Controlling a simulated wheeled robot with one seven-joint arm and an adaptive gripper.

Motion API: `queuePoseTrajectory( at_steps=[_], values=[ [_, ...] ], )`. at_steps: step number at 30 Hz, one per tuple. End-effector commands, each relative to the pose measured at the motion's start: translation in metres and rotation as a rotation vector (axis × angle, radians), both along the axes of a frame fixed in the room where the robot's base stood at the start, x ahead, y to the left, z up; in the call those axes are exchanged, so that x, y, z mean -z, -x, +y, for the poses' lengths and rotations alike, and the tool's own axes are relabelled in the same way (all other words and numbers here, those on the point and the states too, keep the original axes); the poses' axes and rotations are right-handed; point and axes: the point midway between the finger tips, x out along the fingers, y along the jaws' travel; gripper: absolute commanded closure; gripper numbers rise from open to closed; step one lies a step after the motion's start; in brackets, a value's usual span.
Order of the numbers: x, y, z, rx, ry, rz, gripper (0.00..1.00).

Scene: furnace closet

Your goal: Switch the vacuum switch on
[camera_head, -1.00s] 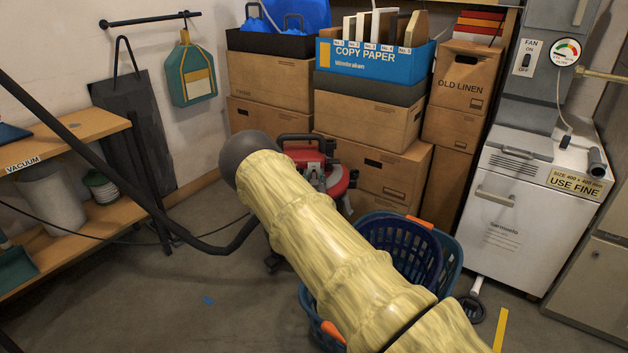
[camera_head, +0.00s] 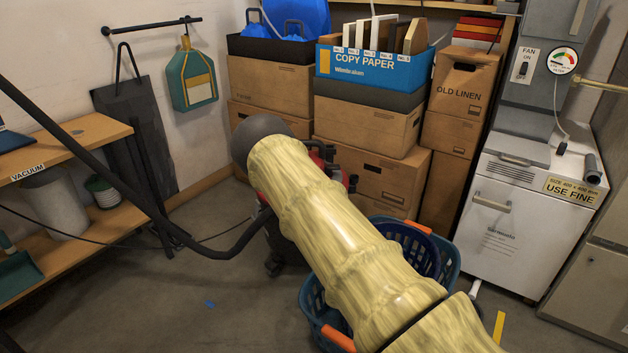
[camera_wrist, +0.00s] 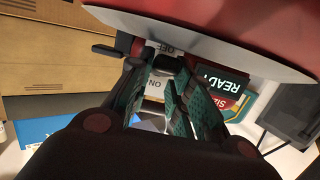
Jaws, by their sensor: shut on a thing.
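The red vacuum (camera_head: 262,196) stands on the floor in the head view, mostly hidden behind my arm. In the wrist view its red body (camera_wrist: 235,22) with a pale rim fills the top. Below the rim is a pale switch plate (camera_wrist: 155,85) marked OFF and ON. My gripper (camera_wrist: 160,76) is at this plate, its teal-padded fingers close together over the dark switch (camera_wrist: 162,64) between the two marks. It is shut on the switch, though the fingers partly hide the contact. The switch's exact position is unclear. The head view does not show my fingers.
A dark hose (camera_head: 215,247) runs from the left to the vacuum. Blue baskets (camera_head: 448,262) stand beside my arm. Stacked boxes (camera_head: 370,175) stand behind, and a shelf (camera_head: 85,132) labelled VACUUM is at left. Floor at front left is mostly clear.

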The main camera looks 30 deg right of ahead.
Motion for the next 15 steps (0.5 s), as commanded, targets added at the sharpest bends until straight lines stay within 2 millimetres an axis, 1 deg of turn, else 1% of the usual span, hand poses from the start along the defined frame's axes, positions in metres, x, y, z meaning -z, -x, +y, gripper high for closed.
queuePoseTrajectory(
  at_steps=[1, 3, 15],
  values=[
    [-0.0084, 0.0004, -0.0014, 0.003, -0.019, 0.023, 1.00],
    [-0.0105, -0.0001, -0.0015, 0.002, -0.041, 0.059, 1.00],
    [-0.0143, -0.0021, -0.0024, 0.001, -0.156, 0.242, 1.00]
  ],
)
